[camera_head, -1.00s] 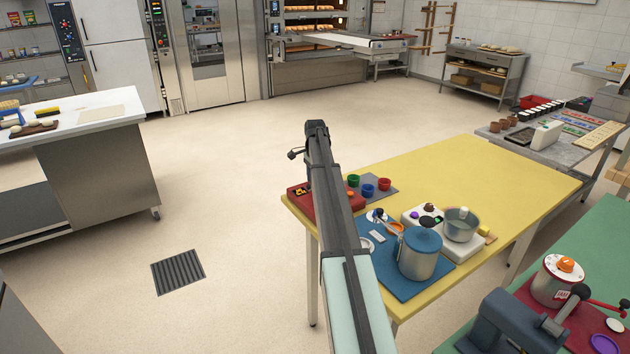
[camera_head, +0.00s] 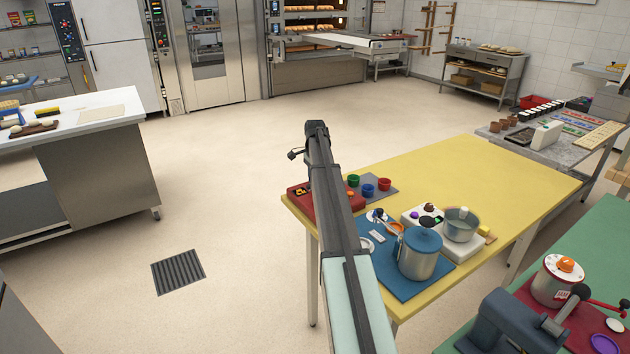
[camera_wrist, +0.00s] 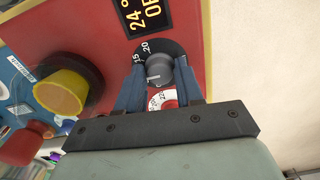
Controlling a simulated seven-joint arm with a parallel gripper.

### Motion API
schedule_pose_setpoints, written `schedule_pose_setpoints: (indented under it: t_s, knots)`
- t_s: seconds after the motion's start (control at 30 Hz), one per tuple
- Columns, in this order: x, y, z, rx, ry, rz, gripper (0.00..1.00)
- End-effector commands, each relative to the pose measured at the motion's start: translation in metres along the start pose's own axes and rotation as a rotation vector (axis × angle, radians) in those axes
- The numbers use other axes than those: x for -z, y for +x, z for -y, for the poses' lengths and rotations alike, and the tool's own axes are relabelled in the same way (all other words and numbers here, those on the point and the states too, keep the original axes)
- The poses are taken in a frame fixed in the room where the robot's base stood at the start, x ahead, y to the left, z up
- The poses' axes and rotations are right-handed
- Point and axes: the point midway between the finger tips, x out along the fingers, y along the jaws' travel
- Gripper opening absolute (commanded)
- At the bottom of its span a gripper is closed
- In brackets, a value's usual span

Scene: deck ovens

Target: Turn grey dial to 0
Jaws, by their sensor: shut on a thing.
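The grey dial (camera_wrist: 157,72) shows in the wrist view near the top middle, on a red panel (camera_wrist: 102,28). A black ring around it carries white numbers; 15 and 20 can be read at its upper left. My gripper (camera_wrist: 161,66) has its two blue fingers shut on the dial, one on each side. The 0 mark is not visible, and I cannot tell what value the dial points to. In the head view the red box (camera_head: 299,196) is partly behind my arm, and the dial is hidden.
A yellow and black knob (camera_wrist: 58,95) and a red knob (camera_wrist: 25,145) stand to the left. A black display (camera_wrist: 143,14) with yellow characters lies above.

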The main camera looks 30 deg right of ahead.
Motion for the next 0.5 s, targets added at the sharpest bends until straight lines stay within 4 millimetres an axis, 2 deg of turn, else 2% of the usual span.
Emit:
schedule_pose_setpoints:
  t_s: [0.27, 0.5]
  knots:
    - [0.0001, 0.0, -0.0004, -0.002, -0.081, 0.001, 0.06]
    - [0.0, 0.0, -0.0003, -0.002, -0.265, 0.001, 0.06]
